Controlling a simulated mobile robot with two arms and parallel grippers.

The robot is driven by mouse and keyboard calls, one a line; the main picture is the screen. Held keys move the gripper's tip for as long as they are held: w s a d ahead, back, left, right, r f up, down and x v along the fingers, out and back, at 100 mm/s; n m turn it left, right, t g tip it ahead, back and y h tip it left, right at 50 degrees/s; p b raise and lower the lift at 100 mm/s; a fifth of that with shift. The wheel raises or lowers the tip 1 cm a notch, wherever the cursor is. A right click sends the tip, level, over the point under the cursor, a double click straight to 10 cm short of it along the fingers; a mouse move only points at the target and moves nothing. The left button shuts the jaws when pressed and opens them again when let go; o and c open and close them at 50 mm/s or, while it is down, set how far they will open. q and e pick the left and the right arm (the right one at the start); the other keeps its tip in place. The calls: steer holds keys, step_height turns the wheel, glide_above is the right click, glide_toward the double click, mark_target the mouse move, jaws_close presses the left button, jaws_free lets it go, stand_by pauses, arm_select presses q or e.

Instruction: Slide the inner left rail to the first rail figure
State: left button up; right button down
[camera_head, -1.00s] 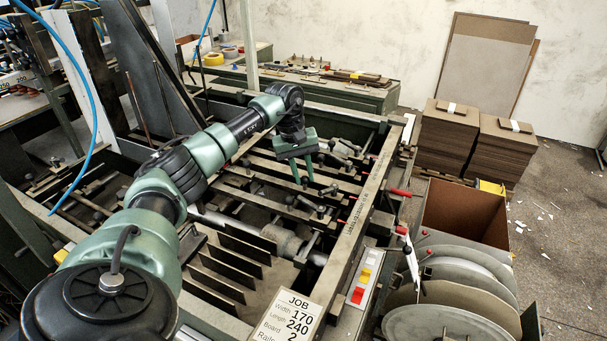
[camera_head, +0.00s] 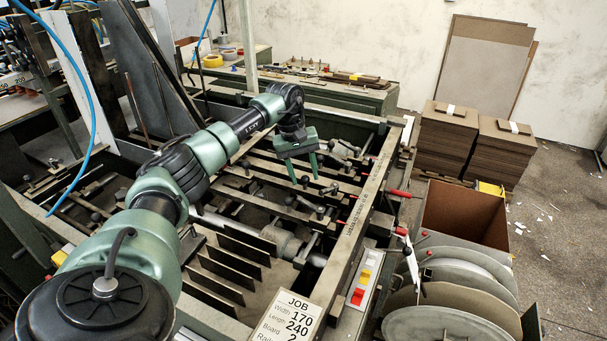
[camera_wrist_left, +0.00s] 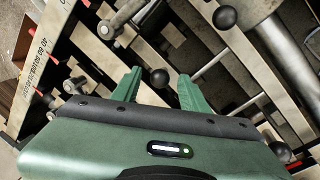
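My left gripper (camera_head: 304,176) hangs over the rails of the feeder bed, fingers down and apart, with nothing held. In the left wrist view my left gripper (camera_wrist_left: 158,88) has a black ball knob (camera_wrist_left: 158,78) showing between its fingertips; I cannot tell whether they touch it. Several flat rails (camera_head: 262,180) cross the bed, with dark knobs and clamps. Which one is the inner left rail is unclear. My right gripper is out of view.
A printed scale beam (camera_head: 360,215) runs along the bed's right side; it also shows in the left wrist view (camera_wrist_left: 38,62). Red-tipped handles (camera_head: 400,192) stick out beyond it. Dark upright plates (camera_head: 225,270) and a roller stand nearer. Board stacks (camera_head: 446,145) are at the back right.

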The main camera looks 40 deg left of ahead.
arm_select(q)
steer(key=shift+a+r, duration=0.1)
steer(key=shift+r, duration=0.25)
step_height(320, 180, up, 7)
steer(key=s+b, duration=0.1)
steer(key=shift+a+b, duration=0.35)
steer(key=shift+b, duration=0.05)
